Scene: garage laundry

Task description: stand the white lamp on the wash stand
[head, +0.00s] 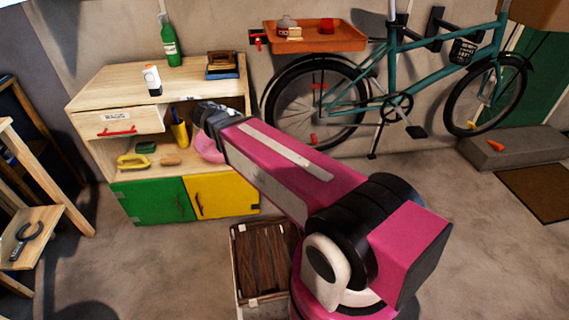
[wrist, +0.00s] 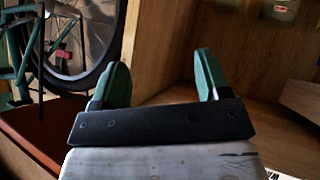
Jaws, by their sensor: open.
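A small white object with an orange patch (head: 152,80), which looks like the white lamp, stands upright on the wooden cabinet top (head: 105,84). I cannot tell for sure whether this cabinet is the wash stand. My gripper (wrist: 164,84) is open in the wrist view, its two green fingertips apart with nothing between them. In the head view my arm reaches to the cabinet's right side, and its end is in front of the open shelf, below and right of the white object. The fingertips are not clear there.
A green bottle (head: 170,42) and a dark-and-wood item (head: 222,66) share the cabinet top. A yellow cup (head: 180,132) stands on the shelf below. A bicycle (head: 420,62) and orange wall tray (head: 318,38) are to the right. A crate (head: 262,262) stands on the floor.

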